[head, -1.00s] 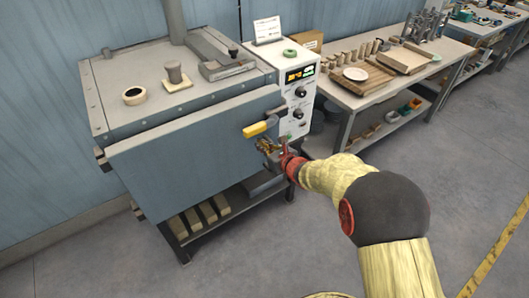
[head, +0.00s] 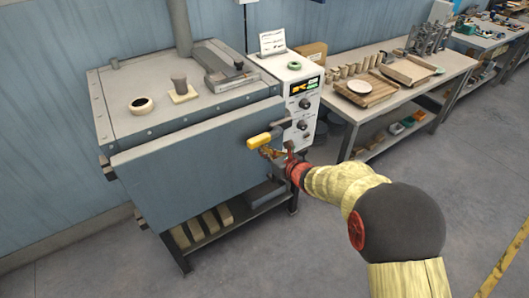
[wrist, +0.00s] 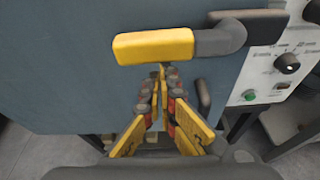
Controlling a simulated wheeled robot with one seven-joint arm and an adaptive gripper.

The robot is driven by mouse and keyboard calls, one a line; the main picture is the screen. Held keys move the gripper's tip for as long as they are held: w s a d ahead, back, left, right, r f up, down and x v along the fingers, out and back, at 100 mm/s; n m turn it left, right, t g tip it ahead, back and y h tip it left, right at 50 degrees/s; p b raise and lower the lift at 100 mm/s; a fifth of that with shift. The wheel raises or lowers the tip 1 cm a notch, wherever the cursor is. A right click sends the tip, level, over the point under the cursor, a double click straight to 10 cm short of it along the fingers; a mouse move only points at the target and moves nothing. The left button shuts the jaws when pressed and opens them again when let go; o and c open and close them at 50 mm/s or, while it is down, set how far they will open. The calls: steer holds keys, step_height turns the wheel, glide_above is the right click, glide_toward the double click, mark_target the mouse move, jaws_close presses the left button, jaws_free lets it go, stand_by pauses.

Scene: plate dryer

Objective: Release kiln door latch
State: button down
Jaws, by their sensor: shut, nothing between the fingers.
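The kiln (head: 185,165) is a grey box with a broad front door. Its latch handle is a yellow grip (head: 258,142) on a dark grey lever at the door's right side. In the wrist view the yellow grip (wrist: 153,46) lies nearly level across the upper middle, and the grey bent lever (wrist: 222,38) joins its right end. My gripper (head: 266,152) is just below the grip. In the wrist view its yellow and red fingers (wrist: 162,72) are shut and empty, with tips near the grip's underside. I cannot tell whether they touch it.
A dark vertical bar (wrist: 203,95) stands on the door right of my fingers. The control panel (head: 303,105) is to the right of the door. A ring (head: 140,103) and a small cup (head: 180,86) sit on the kiln top. A workbench (head: 350,108) stands at the right.

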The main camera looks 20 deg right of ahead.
mark_target(261, 140)
steer(key=shift+r, duration=0.35)
steer(key=shift+a+r+m+y+p, duration=0.2)
steer(key=shift+r+m+y+p, duration=0.5)
steer(key=shift+r+m, duration=0.55)
step_height(261, 140, up, 2)
steer(key=shift+d+r+m+y+p, duration=0.1)
steer(key=shift+m+y+p, duration=0.25)
steer(key=shift+m+y, duration=0.45)
steer(key=r+m, duration=0.1)
steer(key=m, duration=0.1)
steer(key=d+r+m+y, duration=0.1)
steer(key=r, duration=0.1)
steer(key=shift+w+d+m, duration=0.1)
steer(key=shift+w+m, duration=0.1)
steer(key=shift+m, duration=0.15)
steer(key=shift+w+d+r, duration=0.1)
steer(key=shift+d+r, duration=0.15)
steer(key=shift+r, duration=0.3)
steer(key=shift+f, duration=0.1)
